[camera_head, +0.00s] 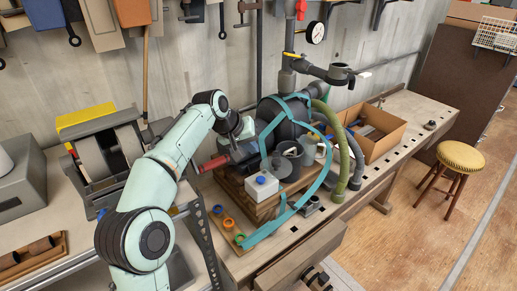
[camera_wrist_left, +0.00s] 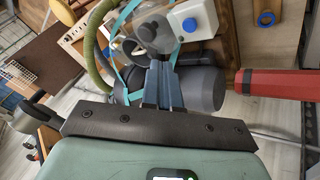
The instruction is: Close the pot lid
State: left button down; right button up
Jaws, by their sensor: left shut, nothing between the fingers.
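A small dark grey pot-like cylinder (camera_head: 291,158) stands on the wooden base in the middle of the bench, with teal straps around the larger dark round body (camera_head: 272,112) behind it. I cannot tell for certain which part is the pot lid. My left gripper (camera_head: 262,157) is low beside this assembly, to the left of the cylinder, and partly blends with its dark parts. In the left wrist view its fingers (camera_wrist_left: 163,62) are shut and empty, pointing at a grey round part (camera_wrist_left: 150,32). A grey cylinder (camera_wrist_left: 206,90) is close beside them. My right gripper is not in view.
A white box with a blue knob (camera_head: 261,187) and a red handle (camera_head: 214,163) are close to the left gripper. Green hose (camera_head: 336,150) curves at the right. A cardboard box (camera_head: 386,133) and stool (camera_head: 461,155) stand farther right.

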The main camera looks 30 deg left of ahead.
pick_arm(q)
send_over(265, 174)
notch_tip(265, 174, down, 8)
jog(key=shift+a+r, duration=0.15)
jog(key=shift+r, duration=0.05)
dwell(0.3)
